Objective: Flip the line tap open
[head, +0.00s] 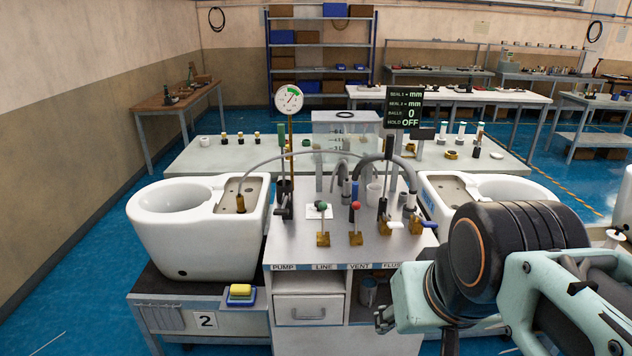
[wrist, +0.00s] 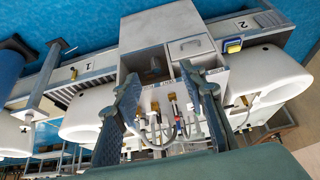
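The line tap (head: 323,239) is a small brass valve on the console's front, above the LINE label, with a thin upright stem and a green knob. Beside it on the right, the vent tap (head: 355,238) has a red knob. In the head view my gripper (head: 386,318) is low, in front of and below the console's right front corner, apart from the taps and partly hidden by my arm. In the wrist view its two fingers (wrist: 168,88) are spread wide with nothing held. Small brass taps show between and beyond them; which is which is hard to tell there.
More taps with white and blue levers (head: 417,223) stand at the right of the console (head: 285,248). Curved hoses arch behind. A gauge (head: 289,97) stands at the back left, and a display (head: 404,108) reads hold OFF. White toilets (head: 180,226) flank both sides.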

